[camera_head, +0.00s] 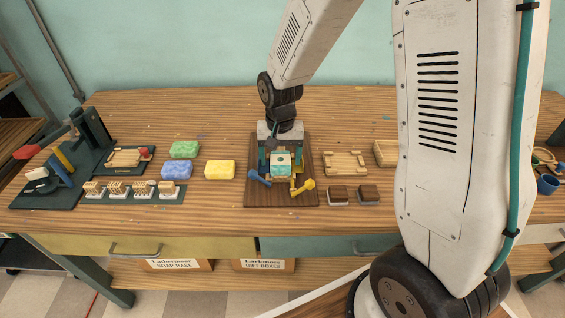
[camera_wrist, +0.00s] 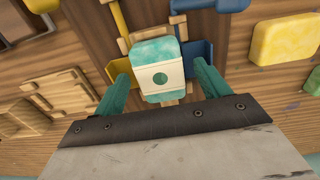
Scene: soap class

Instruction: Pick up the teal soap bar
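The teal soap bar (camera_head: 281,159) has a cream band with a teal dot around its middle. It sits in a fixture on a dark brown board (camera_head: 308,190), between a blue lever (camera_head: 260,178) and a yellow lever (camera_head: 303,187). My gripper (camera_head: 280,150) is over the board, pointing down at the bar. In the wrist view the bar (camera_wrist: 155,50) lies between the two teal fingers of my gripper (camera_wrist: 160,63). The fingers are apart, with a visible gap on each side of the bar. Whether the fingertips reach down beside it is unclear.
Left of the board lie a yellow sponge-like block (camera_head: 220,169), a blue one (camera_head: 176,169) and a green one (camera_head: 184,149). The table behind is mostly clear.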

